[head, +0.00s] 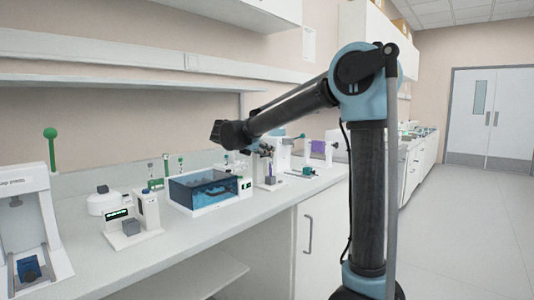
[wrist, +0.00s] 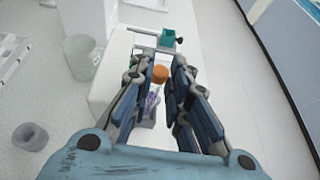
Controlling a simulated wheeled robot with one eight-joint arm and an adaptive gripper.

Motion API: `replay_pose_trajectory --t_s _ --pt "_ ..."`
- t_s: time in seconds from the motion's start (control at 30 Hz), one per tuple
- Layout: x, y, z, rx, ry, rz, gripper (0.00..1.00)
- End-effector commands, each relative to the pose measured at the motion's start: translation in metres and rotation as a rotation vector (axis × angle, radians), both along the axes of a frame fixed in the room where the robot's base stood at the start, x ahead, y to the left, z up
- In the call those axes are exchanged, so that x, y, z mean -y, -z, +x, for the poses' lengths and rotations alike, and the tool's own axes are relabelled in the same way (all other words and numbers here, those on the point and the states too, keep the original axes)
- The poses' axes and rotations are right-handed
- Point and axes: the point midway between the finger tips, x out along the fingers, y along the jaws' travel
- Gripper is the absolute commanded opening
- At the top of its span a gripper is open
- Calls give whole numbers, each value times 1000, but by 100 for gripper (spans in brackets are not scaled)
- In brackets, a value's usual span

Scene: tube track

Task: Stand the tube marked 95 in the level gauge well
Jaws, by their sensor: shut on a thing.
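My gripper (wrist: 164,72) shows in the wrist view with its two jointed fingers close around an orange-capped tube (wrist: 159,74). Purple shows below the cap, and no number on the tube can be read. In the head view my gripper (head: 266,150) is over the counter near the white devices behind the blue bath, and the tube is too small to make out there. A white device (wrist: 112,70) lies under the fingers in the wrist view, with a green block (wrist: 168,37) at its far end. I cannot tell which device is the level gauge, and its well is not visible.
A blue-walled bath (head: 203,190) stands on the counter (head: 190,232), left of my gripper. A white instrument with a grey block (head: 131,228) is in front of it. In the wrist view a clear beaker (wrist: 82,54) and a grey ring-like cup (wrist: 30,136) stand at left.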

Motion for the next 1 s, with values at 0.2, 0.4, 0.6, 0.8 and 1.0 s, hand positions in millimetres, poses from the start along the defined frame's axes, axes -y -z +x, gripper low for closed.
replay_pose_trajectory --t_s 0.2,0.4,0.6,0.8,1.0 --pt "0 4 0 0 0 0 0" --pt "0 4 0 0 0 0 0" --pt "0 5 0 0 0 0 0" --pt "0 9 0 0 0 0 0" --pt "0 14 0 0 0 0 0"
